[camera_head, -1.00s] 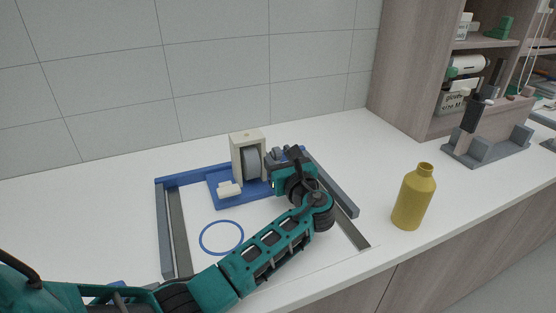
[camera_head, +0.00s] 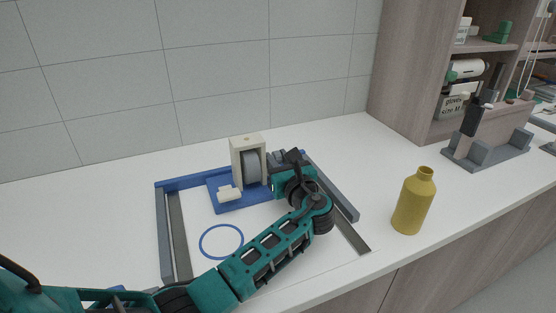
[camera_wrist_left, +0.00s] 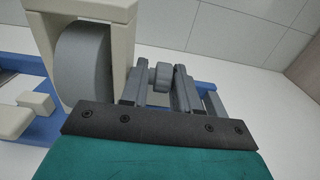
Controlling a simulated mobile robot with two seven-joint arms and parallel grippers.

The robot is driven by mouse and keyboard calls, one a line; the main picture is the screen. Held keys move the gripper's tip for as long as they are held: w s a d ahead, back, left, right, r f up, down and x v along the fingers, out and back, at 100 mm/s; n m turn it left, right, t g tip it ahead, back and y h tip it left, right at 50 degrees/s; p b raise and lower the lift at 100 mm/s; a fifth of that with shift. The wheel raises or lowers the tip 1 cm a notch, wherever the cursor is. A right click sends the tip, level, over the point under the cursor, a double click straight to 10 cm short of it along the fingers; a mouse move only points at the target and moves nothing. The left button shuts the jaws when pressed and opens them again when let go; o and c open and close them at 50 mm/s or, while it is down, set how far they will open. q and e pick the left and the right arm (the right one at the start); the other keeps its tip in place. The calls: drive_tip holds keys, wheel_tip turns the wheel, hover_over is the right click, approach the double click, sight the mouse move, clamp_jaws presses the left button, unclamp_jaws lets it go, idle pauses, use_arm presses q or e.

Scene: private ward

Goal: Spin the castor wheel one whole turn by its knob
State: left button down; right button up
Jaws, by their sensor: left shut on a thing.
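The grey castor wheel (camera_head: 251,164) sits upright in a cream fork housing (camera_head: 238,150) on a blue base plate (camera_head: 225,205). In the left wrist view the wheel (camera_wrist_left: 82,65) is at the left and the grey knob (camera_wrist_left: 160,76) sticks out to its right. My left gripper (camera_head: 275,162) is at the right side of the wheel. Its two fingers (camera_wrist_left: 160,85) stand on either side of the knob, shut on it. The knob is hidden in the head view. My right gripper is not in view.
A blue and grey frame (camera_head: 166,235) surrounds the base plate on the white counter. A blue ring (camera_head: 221,256) lies in front. A yellow bottle (camera_head: 413,203) stands to the right. A grey rack (camera_head: 490,150) and wooden shelves (camera_head: 420,80) are farther right.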

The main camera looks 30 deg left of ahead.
use_arm(q)
drive_tip(key=shift+r+g+h+p, duration=0.2)
drive_tip(key=shift+g+h+p, duration=0.4)
drive_tip(key=shift+h+p, duration=0.1)
drive_tip(key=shift+w+a+r+g+h, duration=0.1)
drive_tip(key=shift+g+h, duration=0.7)
drive_tip(key=shift+h, duration=0.15)
drive_tip(key=shift+w+a+r+g+h, duration=0.1)
drive_tip(key=shift+g+h, duration=0.7)
drive_tip(key=shift+h, duration=0.15)
drive_tip(key=c, duration=0.9)
unclamp_jaws()
drive_tip(key=shift+s, duration=0.1)
drive_tip(key=v, duration=1.2)
drive_tip(key=shift+s+d+r, duration=0.15)
drive_tip(key=shift+d+r, duration=0.05)
drive_tip(key=shift+r, duration=0.2)
